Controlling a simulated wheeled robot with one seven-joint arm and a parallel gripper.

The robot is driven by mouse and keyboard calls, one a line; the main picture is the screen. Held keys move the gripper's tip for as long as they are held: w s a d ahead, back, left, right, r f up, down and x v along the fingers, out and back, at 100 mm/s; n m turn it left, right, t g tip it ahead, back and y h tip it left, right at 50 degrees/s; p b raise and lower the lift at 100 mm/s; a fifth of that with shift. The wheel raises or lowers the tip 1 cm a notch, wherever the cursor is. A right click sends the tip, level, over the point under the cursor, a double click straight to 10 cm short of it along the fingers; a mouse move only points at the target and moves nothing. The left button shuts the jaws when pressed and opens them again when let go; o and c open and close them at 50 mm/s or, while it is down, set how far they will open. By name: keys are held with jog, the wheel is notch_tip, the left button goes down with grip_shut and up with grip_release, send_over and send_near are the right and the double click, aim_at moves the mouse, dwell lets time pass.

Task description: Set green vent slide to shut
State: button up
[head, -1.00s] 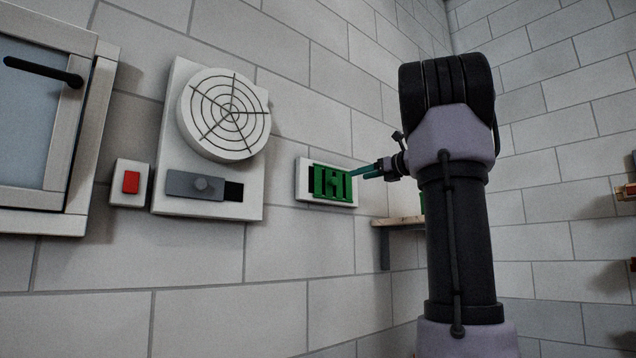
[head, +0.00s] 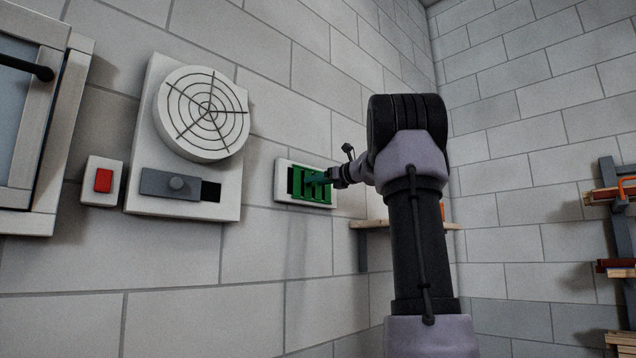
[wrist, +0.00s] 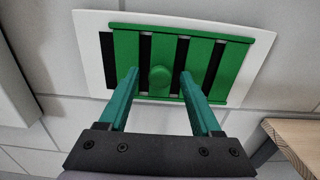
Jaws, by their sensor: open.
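The green vent slide (head: 298,187) sits in a white frame (head: 280,180) on the brick wall. In the wrist view the green vent slide (wrist: 235,70) has upright bars with dark slots between them and a round green knob (wrist: 161,79) near its middle. A dark gap shows at the left end of the frame. My gripper (wrist: 159,74) is open, its two teal fingers pointing at the slide, one on each side of the knob. I cannot tell if they touch the slide. In the head view my gripper (head: 318,181) covers part of the slide.
A round vent cover (head: 205,113) with a grey slider (head: 168,184) below it is on the wall to the left, beside a red switch (head: 103,181). A wooden shelf (head: 370,224) juts out just right of and below the green vent. A rack (head: 612,215) stands far right.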

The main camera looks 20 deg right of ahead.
jog(key=shift+c, duration=0.3)
grip_shut()
dwell(1.1)
